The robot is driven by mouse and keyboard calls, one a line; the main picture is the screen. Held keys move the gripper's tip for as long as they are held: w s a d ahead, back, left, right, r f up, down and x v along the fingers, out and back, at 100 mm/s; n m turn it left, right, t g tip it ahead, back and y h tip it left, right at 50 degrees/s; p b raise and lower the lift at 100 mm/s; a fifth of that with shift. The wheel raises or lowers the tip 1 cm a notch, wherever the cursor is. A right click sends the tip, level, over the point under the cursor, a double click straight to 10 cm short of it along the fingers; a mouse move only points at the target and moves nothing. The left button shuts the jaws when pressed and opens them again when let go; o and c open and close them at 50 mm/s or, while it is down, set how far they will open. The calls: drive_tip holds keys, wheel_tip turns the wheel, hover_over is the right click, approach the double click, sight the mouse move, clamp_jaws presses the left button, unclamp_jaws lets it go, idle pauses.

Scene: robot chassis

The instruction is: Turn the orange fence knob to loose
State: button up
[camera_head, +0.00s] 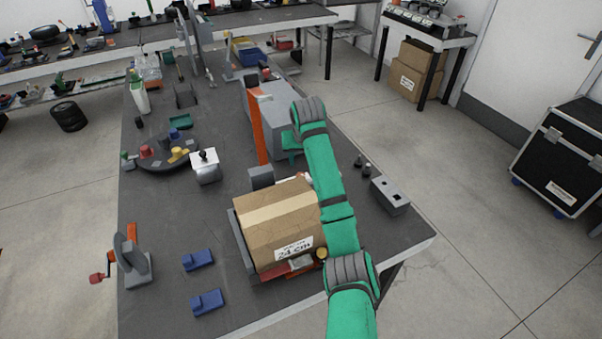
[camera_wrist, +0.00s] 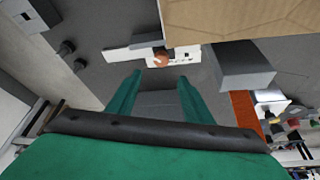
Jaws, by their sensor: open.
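The small orange-red knob (camera_wrist: 161,59) sits on a white strip with dark marks in the wrist view, just beyond my gripper's fingertips. In the head view my arm mostly hides that spot; only a bit of the white strip shows beside the box. My gripper (camera_wrist: 158,84) shows in the wrist view as two green fingers spread apart, with nothing between them. The knob lies ahead of the gap, apart from both fingers. An orange upright bar (camera_head: 257,125) stands beside a grey block in the head view.
A cardboard box (camera_head: 280,222) lies in a holder close to the knob. A grey block (camera_wrist: 243,66) is right of the knob. A grey two-hole block (camera_head: 390,195) and dark pegs stand near the right table edge. Blue blocks (camera_head: 198,260) lie front left, with bare table around.

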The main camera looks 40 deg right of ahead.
sight(301, 173)
drive_tip(key=x, duration=1)
drive_tip(key=shift+a+f, duration=0.1)
drive_tip(key=shift+a, duration=0.2)
drive_tip(key=shift+d+f, duration=0.2)
drive_tip(key=shift+f, duration=0.25)
drive_tip(key=c, duration=1)
